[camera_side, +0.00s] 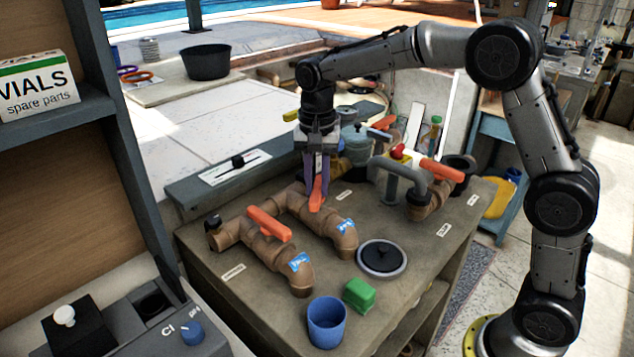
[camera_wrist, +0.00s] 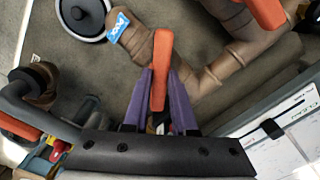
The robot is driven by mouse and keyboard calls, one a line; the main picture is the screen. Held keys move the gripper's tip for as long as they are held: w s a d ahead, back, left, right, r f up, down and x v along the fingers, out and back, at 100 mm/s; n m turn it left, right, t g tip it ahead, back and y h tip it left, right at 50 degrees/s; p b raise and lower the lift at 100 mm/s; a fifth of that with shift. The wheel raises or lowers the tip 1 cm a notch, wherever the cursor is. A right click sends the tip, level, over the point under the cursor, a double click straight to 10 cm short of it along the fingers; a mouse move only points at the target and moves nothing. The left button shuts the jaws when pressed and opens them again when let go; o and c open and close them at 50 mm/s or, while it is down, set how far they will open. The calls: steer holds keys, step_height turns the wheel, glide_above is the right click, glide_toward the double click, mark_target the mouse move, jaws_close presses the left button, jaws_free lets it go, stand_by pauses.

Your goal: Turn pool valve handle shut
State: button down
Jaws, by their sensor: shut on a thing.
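My gripper (camera_side: 317,180) points down over the bench, its purple fingers shut on the orange handle (camera_side: 316,193) of the middle brown pipe valve (camera_side: 318,214). In the wrist view the handle (camera_wrist: 161,60) stands between the two purple fingers (camera_wrist: 160,100). Its near end is partly hidden between the fingers. A second valve with an orange handle (camera_side: 269,224) sits on the brown pipe to the left; its handle lies diagonally. A third orange handle (camera_side: 441,170) is on the pipe at the right. Blue tags mark the two front pipes.
A blue cup (camera_side: 327,322), a green block (camera_side: 359,294) and a round black lid (camera_side: 382,258) stand on the bench front. A grey curved pipe (camera_side: 398,172) rises right of my gripper. A white card (camera_side: 235,166) lies on the back ledge.

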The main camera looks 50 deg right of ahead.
mark_target(318, 188)
steer(key=m, duration=0.7)
steer(key=shift+r, duration=0.1)
stand_by(0.5)
steer(key=c, duration=0.7)
jaws_free()
step_height(318, 188, up, 14)
steer(key=shift+f, duration=0.1)
